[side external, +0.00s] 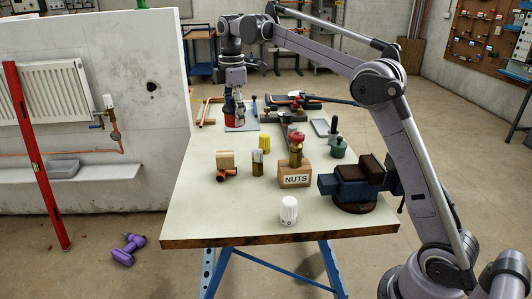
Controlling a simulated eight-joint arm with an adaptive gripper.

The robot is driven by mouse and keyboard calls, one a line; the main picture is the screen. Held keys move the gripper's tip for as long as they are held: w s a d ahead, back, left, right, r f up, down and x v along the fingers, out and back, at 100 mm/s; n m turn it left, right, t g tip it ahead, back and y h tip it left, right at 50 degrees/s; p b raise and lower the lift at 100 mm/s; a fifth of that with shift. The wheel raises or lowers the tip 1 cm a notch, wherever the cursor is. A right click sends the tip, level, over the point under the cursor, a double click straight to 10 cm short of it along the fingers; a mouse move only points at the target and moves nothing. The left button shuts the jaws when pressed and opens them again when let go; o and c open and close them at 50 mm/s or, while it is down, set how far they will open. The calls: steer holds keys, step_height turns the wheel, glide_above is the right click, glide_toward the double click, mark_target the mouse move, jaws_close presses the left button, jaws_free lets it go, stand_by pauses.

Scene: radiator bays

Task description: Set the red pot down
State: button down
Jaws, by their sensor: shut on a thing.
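The red pot (233,119) is at the far left part of the workbench, over or on a grey flat pad (251,127). My gripper (234,102) points down from above and is shut on the pot's upper part. The fingers hide part of the pot. The pot looks upright. I cannot tell from this view whether its base touches the pad.
A wall panel (140,60) stands at left. The front left of the bench is clear.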

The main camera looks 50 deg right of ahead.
steer(key=s+d+m, duration=0.1)
steer(key=s+d, duration=1)
steer(key=d, duration=0.3)
steer(key=s+d+m, duration=0.1)
steer(key=s+d, duration=1)
steer(key=d, duration=0.4)
step_height(320, 180, down, 22)
steer(key=shift+a+r, duration=0.1)
steer(key=shift+a, duration=0.05)
steer(key=shift+c, duration=1.8)
jaws_free()
